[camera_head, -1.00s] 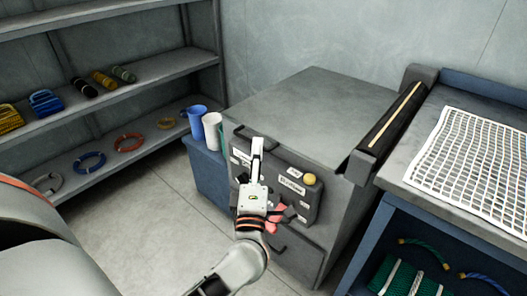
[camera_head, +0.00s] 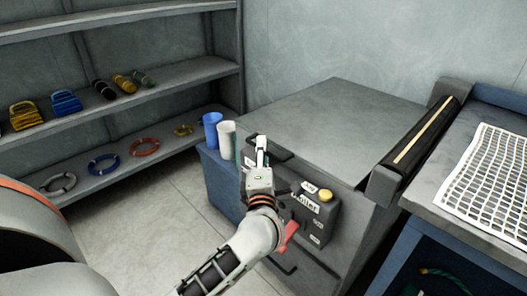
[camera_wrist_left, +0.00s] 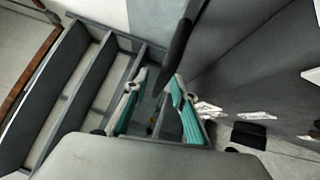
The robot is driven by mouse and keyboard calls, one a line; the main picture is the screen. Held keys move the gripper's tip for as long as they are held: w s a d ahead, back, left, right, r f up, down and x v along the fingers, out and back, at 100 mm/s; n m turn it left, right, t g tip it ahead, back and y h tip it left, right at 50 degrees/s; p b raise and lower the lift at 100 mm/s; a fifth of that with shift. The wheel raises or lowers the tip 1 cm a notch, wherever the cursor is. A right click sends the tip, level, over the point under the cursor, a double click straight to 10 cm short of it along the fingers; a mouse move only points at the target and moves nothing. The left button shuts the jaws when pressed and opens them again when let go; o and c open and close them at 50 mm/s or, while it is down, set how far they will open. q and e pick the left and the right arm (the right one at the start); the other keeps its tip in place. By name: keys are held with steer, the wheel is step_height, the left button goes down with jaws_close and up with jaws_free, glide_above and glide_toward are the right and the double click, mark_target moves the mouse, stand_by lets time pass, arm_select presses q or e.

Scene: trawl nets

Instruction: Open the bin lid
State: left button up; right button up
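The large grey bin (camera_head: 372,222) stands in the middle of the head view with its flat grey lid (camera_head: 335,115) down. A dark bar handle (camera_head: 282,153) sits at the lid's front left edge. My left gripper (camera_head: 262,145) is at this handle and covers part of it. In the left wrist view, the two teal-padded fingers of my left gripper (camera_wrist_left: 156,92) are apart, with a dark bar (camera_wrist_left: 178,45), apparently the handle, running between their tips. I cannot tell whether they touch it. My right gripper is not in view.
A control box with a yellow button (camera_head: 325,195) and a red lever (camera_head: 288,235) is on the bin's front. Blue (camera_head: 211,130) and white (camera_head: 227,140) cups stand left of the bin. A bench with a white net (camera_head: 490,180) is at right.

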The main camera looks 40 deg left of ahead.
arm_select(q)
jaws_close()
